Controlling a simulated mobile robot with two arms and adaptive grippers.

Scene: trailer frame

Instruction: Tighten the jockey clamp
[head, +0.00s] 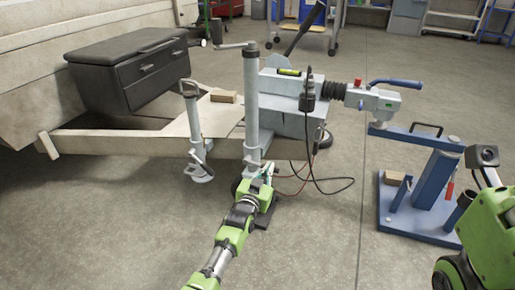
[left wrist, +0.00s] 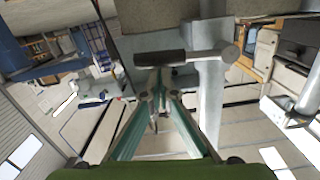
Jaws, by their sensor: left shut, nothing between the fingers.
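The jockey tube (head: 251,105) stands upright at the front of the trailer frame, with a crank at its top. My left gripper (head: 265,174) is low beside the tube, just under the frame rail. In the left wrist view my left gripper (left wrist: 158,100) has its teal fingers converging, shut and empty. Just beyond the fingertips is a dark clamp handle bar (left wrist: 160,58), lying crosswise and joined to a grey fitting beside a pale tube (left wrist: 211,105). I cannot tell whether the fingertips touch the bar. The clamp is too small to make out in the head view.
A second upright leg (head: 193,130) stands left of the tube. The coupling head (head: 375,99) with a blue handle is at the right, above a blue stand (head: 425,190). Thin cables (head: 322,185) hang beside the tube. The floor in front is clear.

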